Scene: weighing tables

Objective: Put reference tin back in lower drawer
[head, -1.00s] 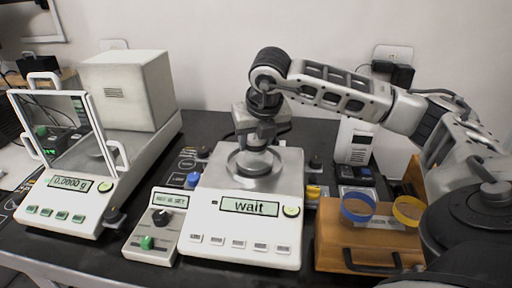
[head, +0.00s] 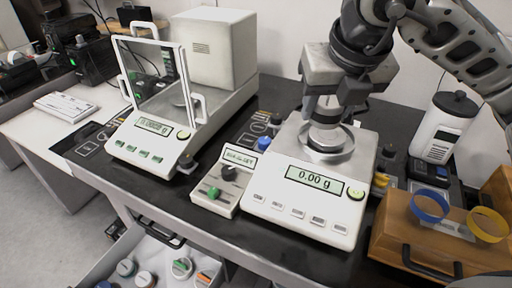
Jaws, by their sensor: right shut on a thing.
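My right gripper (head: 325,110) points straight down over the pan (head: 345,153) of the front balance (head: 280,205). It is shut on a small silvery tin (head: 326,136), mostly hidden by the fingers. I cannot tell whether the tin touches the pan. The balance display reads 0.00 g. An open drawer (head: 104,268) shows at the bottom left, below the table top. Several small tins with white, green and orange markings stand in it. My left gripper is not in view.
A glass-doored balance (head: 150,145) stands at the left. A control box (head: 225,180) with a green knob sits between the balances. A wooden case (head: 415,240) with blue and yellow rings is at the right. A white-and-black container (head: 443,128) stands behind it.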

